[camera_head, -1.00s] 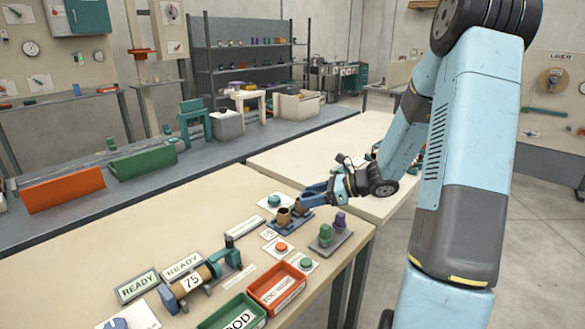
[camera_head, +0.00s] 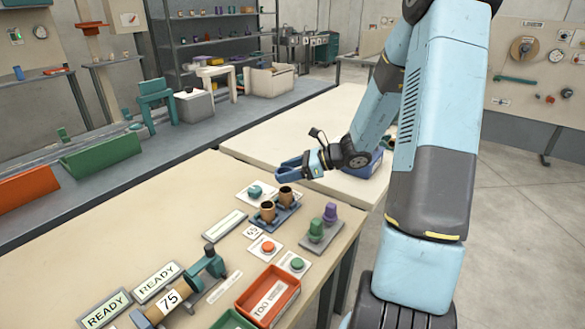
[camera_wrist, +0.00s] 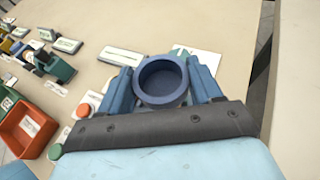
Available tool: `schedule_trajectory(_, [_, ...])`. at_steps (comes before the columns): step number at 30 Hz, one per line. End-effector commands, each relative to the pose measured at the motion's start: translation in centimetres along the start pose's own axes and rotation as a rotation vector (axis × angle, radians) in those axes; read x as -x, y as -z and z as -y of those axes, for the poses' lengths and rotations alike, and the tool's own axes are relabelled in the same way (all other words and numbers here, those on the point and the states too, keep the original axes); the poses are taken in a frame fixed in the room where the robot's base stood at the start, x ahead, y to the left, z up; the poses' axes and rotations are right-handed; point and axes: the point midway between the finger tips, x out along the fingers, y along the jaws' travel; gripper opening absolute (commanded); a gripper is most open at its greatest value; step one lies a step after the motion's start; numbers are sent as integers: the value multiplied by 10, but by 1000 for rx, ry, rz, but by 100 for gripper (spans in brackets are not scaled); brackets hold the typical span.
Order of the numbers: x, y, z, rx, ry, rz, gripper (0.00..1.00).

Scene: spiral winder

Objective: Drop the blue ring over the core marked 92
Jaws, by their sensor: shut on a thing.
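In the wrist view my gripper (camera_wrist: 162,88) is shut on the blue ring (camera_wrist: 161,99), which sits between the two blue fingers with its opening facing the camera. In the head view my gripper (camera_head: 284,172) is raised beyond the two brown cores (camera_head: 267,213) (camera_head: 286,198), apart from them. The cores stand upright on a blue base (camera_head: 283,216). I cannot read a 92 on any core. A small label (camera_head: 253,232) lies in front of the base, too small to read surely. The cores do not show in the wrist view.
A winder with a roll marked 75 (camera_head: 168,298) stands at the front left. A red bin (camera_head: 268,296) is near the front edge. Green and purple pegs (camera_head: 323,220) stand on a grey base at right. A pale table (camera_head: 262,148) adjoins behind.

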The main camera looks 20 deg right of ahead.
Motion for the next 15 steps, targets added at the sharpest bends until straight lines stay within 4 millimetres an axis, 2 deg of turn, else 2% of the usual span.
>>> schedule_trajectory(15, [-10, 19, -1, 0, -3, 0, 32])
